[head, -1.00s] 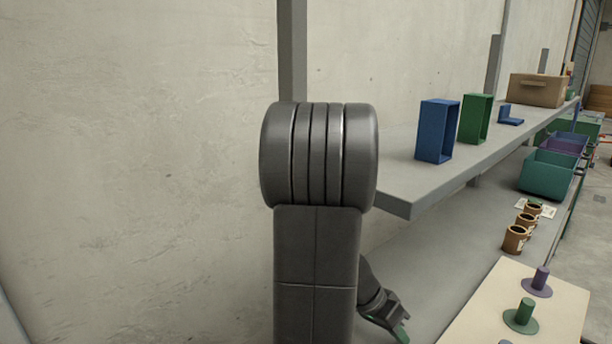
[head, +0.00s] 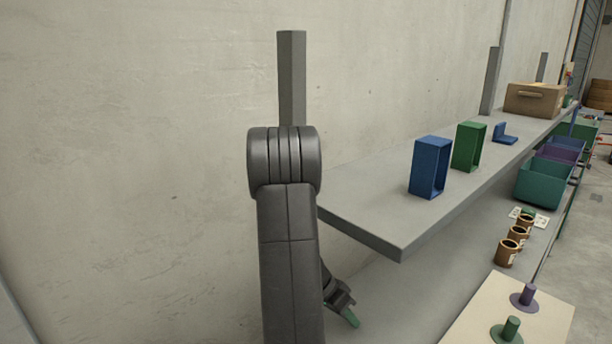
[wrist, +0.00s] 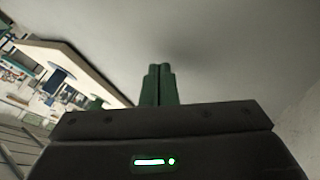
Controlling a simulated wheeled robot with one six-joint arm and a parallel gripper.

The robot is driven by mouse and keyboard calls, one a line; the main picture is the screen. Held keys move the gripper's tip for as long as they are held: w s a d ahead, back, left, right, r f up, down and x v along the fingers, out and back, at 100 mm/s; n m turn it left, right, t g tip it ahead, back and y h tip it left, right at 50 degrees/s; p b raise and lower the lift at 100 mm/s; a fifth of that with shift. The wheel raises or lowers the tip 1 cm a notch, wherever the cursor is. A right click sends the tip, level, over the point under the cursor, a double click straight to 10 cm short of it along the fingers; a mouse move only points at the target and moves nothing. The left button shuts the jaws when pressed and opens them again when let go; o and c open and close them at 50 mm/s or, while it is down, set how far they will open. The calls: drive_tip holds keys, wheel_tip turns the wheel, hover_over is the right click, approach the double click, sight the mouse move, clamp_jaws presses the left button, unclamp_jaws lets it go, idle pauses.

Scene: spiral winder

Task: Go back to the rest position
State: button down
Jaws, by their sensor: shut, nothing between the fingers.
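My gripper (head: 350,318) shows low in the head view, just right of my upright arm link, with green fingers pointing down and right. In the wrist view its two green fingers (wrist: 158,84) lie side by side, shut and empty. The gripper is below the level of the grey upper shelf and left of the cream board. The fingers touch nothing that I can see.
The grey upper shelf (head: 370,220) holds a blue frame (head: 430,168), a green frame (head: 468,147), a blue bracket (head: 504,134) and a cardboard box (head: 536,100). Below are brown cups (head: 508,253), teal bin (head: 544,182) and the cream board (head: 540,325) with green (head: 508,330) and purple (head: 526,297) pegs.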

drive_tip(key=w+a, duration=0.1)
drive_tip(key=w+a+r, duration=0.1)
drive_tip(key=a, duration=0.1)
drive_tip(key=shift+w+r, duration=0.1)
drive_tip(key=shift+r, duration=0.05)
drive_tip(key=shift+a+r, duration=0.3)
drive_tip(key=shift+r, duration=0.2)
drive_tip(key=shift+b, duration=0.4)
